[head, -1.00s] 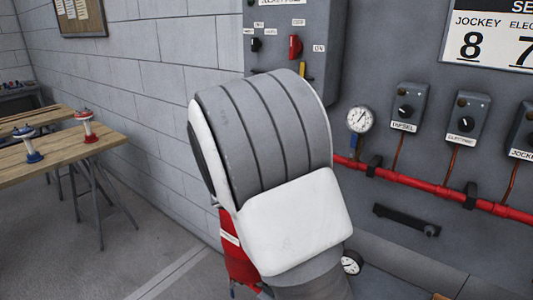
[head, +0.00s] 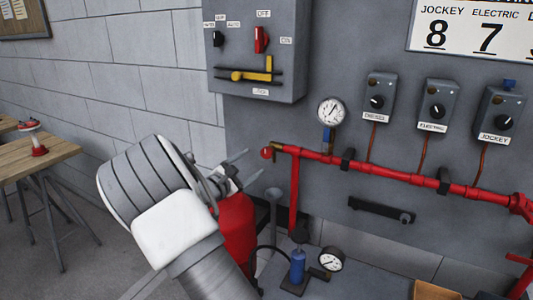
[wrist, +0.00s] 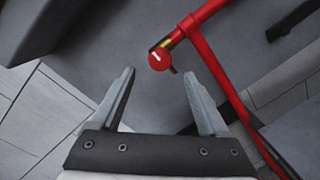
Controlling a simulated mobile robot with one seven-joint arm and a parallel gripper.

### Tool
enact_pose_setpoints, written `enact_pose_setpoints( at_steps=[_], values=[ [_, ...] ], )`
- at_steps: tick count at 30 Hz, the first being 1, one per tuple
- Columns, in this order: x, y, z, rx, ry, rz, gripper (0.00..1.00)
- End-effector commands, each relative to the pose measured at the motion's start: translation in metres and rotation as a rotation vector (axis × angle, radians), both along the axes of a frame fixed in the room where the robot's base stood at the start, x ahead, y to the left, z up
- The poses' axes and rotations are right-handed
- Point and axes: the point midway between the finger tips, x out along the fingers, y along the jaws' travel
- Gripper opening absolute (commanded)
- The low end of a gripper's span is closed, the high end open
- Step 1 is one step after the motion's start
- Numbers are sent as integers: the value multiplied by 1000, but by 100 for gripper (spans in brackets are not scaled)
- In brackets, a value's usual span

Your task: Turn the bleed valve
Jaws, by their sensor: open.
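The bleed valve shows as a round red knob (head: 267,153) on a brass fitting at the left end of the red pipe (head: 325,158). In the wrist view the knob (wrist: 159,59) has a white mark on its face and lies in the picture just above the gap between my fingertips. My gripper (head: 252,163) is open and empty. It is left of the knob in the head view, its fingers pointing toward it. In the wrist view both fingers (wrist: 158,74) are spread apart, with no contact on the knob visible.
A pressure gauge (head: 332,111) sits above the pipe. A grey control box (head: 258,60) is above left. A red cylinder (head: 236,230) stands beside my arm. A blue cylinder (head: 298,266) and a lower gauge (head: 331,259) are below. A wooden table (head: 45,157) is at left.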

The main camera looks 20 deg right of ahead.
Motion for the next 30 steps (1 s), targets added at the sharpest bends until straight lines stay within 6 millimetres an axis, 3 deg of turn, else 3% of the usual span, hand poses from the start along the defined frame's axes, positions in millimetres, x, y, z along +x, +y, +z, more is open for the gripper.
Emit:
enact_pose_setpoints(
  at_steps=[6,12,26,30],
  values=[
    [25,-41,1,0,-1,-4,78],
    [41,-66,0,-1,0,-2,78],
    [48,-77,0,1,0,-1,78],
    [47,-76,0,1,0,-1,53]
  ],
)
